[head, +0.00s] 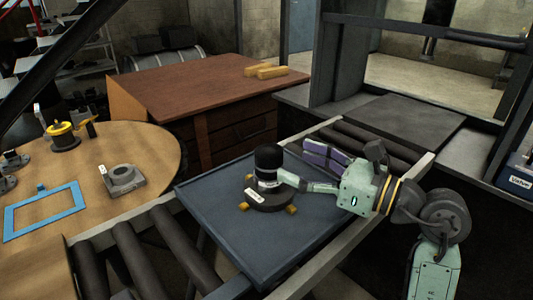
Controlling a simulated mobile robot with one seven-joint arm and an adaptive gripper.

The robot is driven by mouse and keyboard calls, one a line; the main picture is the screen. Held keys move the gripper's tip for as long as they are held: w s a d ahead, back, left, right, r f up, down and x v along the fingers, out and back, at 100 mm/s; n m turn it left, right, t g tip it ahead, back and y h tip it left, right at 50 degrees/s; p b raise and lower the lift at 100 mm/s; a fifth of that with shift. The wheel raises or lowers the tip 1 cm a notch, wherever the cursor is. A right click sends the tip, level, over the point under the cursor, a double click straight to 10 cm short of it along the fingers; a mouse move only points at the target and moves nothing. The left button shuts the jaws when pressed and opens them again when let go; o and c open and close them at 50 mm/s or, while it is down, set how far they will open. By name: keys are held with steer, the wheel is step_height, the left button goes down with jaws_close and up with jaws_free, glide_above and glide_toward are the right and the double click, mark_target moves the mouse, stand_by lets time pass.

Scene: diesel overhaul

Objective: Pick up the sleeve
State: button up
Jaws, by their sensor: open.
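A dark upright cylinder (268,158), which I take to be the sleeve, stands on a round dark base (268,199) with a white label and small orange-brown feet. The base rests on the blue-grey tray (225,220). My gripper (285,179) reaches in from the right, with its pale green fingers low beside the cylinder. It is open. One finger is close to the cylinder's lower right side; I cannot tell if it touches. The other finger and the cylinder's far side are hard to make out.
Purple blocks (325,153) lie just behind my gripper. The tray sits on a roller conveyor (170,250). A round wooden table (145,150) at left holds a grey block (123,178) and a blue frame (45,212). A brown bench (205,85) stands behind. The tray's front is clear.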

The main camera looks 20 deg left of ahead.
mark_target(271, 152)
steer(key=shift+x, duration=0.75)
steer(key=p+x, duration=0.2)
steer(key=x, duration=0.1)
steer(key=p+x, duration=0.1)
steer(key=shift+s+a+r, duration=0.2)
steer(key=shift+a+r, duration=0.15)
steer(key=shift+r, duration=0.05)
steer(key=shift+w+a+f, duration=0.1)
steer(key=shift+w+a, duration=0.05)
steer(key=shift+a, duration=0.15)
steer(key=c, duration=1.6)
